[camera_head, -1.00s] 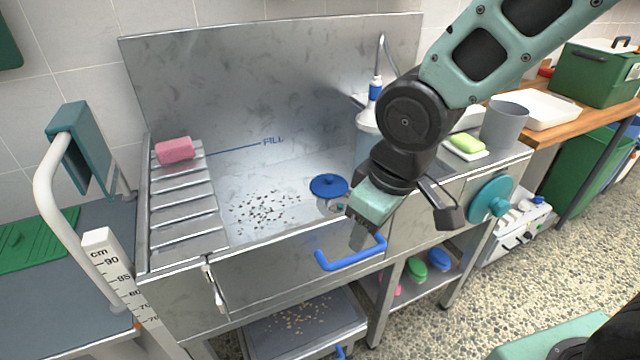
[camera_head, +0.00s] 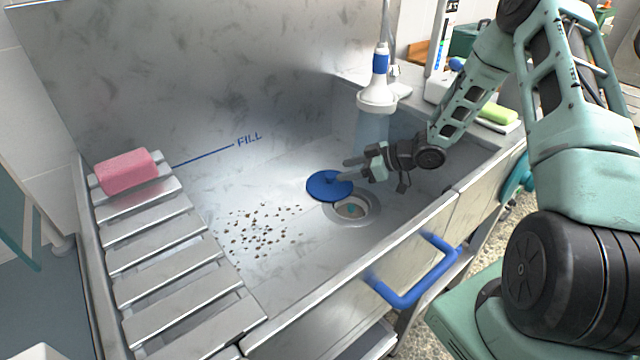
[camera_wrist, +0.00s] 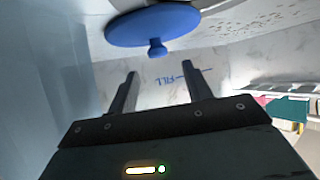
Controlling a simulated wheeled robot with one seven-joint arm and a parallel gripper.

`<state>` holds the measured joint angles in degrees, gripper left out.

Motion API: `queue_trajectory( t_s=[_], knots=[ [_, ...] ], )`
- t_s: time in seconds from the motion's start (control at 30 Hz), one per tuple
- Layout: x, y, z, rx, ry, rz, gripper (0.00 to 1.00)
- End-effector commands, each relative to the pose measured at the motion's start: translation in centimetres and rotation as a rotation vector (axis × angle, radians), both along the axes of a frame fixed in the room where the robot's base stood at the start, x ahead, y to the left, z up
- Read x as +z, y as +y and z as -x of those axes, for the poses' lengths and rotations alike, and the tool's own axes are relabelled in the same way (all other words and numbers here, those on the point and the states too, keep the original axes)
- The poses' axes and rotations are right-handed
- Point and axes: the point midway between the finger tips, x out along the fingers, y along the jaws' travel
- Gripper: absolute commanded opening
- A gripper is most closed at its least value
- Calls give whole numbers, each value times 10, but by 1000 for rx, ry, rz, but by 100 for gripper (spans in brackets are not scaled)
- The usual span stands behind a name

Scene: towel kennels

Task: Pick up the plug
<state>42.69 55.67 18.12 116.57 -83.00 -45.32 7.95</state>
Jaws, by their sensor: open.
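The plug is a blue disc (camera_head: 322,187) with a small knob, lying on the sink floor beside the round drain (camera_head: 351,209). My gripper (camera_head: 348,170) is inside the sink at the plug's right, its fingers reaching over the disc near the knob. In the wrist view the plug (camera_wrist: 152,27) is at the top, its knob pointing toward the space between the fingers. My gripper (camera_wrist: 159,82) is open there and nothing is between the fingers. Part of the plug is hidden behind a finger in the head view.
A pink sponge (camera_head: 126,171) sits on the slatted rack (camera_head: 150,240) at the left. Brown crumbs (camera_head: 258,230) lie on the sink floor. The sink's front wall has a blue handle (camera_head: 412,290).

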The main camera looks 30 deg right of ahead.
Motion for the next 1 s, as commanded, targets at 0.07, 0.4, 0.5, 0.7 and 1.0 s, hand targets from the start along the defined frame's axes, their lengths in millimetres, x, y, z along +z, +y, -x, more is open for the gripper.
queue_trajectory(
  t_s=[0.07, 0.4, 0.5, 0.7, 1.0],
  knots=[
    [-5, 6, -6, 2, 1, 0, 50],
    [-28, 25, -27, 1, 3, 0, 50],
    [-35, 34, -36, 1, 2, 2, 50],
    [-38, 39, -41, 0, 1, 4, 50],
    [-38, 38, -41, 0, 2, 4, 2]
  ],
)
